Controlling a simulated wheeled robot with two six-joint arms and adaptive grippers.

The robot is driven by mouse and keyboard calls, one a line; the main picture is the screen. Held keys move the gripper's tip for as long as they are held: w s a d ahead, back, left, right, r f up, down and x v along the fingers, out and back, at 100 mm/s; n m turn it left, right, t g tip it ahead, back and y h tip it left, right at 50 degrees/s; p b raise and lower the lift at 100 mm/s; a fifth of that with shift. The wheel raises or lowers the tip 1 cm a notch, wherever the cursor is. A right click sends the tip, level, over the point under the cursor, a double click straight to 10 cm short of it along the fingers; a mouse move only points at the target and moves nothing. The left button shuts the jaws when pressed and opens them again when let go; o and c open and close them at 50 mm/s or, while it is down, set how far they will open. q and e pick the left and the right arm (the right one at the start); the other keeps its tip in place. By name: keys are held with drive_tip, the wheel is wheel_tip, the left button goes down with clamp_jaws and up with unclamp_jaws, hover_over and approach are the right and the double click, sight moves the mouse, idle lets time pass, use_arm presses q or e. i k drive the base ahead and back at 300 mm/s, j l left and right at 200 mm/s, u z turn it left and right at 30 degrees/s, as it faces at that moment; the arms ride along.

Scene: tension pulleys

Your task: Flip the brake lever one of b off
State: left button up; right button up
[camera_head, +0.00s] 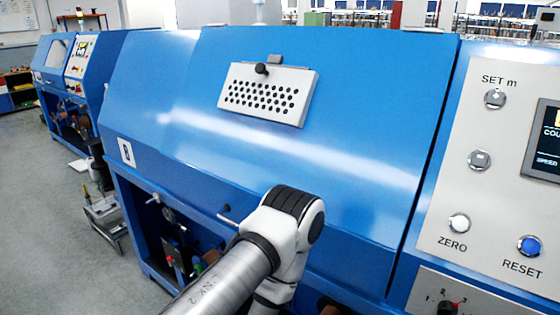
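A blue machine (240,130) with a white plate marked B or 8 (126,152) at its left fills the middle of the view. A small lever or rod with a dark tip (226,210) sticks out near its lower front edge. A similar small part (153,198) shows farther left. I cannot tell which, if either, is the brake lever, or its position. One of my arms, grey and white, reaches up from the bottom and bends at a joint in front of the machine. It hides part of the lower front. Neither of my grippers shows.
A perforated panel (268,94) with a black knob sits on the sloped cover. A control panel (462,190) with ZERO (459,223) and RESET (530,246) buttons is at right. A similar machine (75,75) stands at far left. Grey floor (40,220) is open at lower left.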

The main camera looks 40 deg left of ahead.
sight(171, 260)
drive_tip(key=k+l+u, duration=0.1)
drive_tip(key=u, duration=1.9)
drive_tip(key=i+j+u, duration=0.15)
drive_tip(key=i+j, duration=0.6)
drive_tip(key=i+j+u, duration=0.1)
drive_tip(key=i+j, duration=0.6)
drive_tip(key=i, duration=0.15)
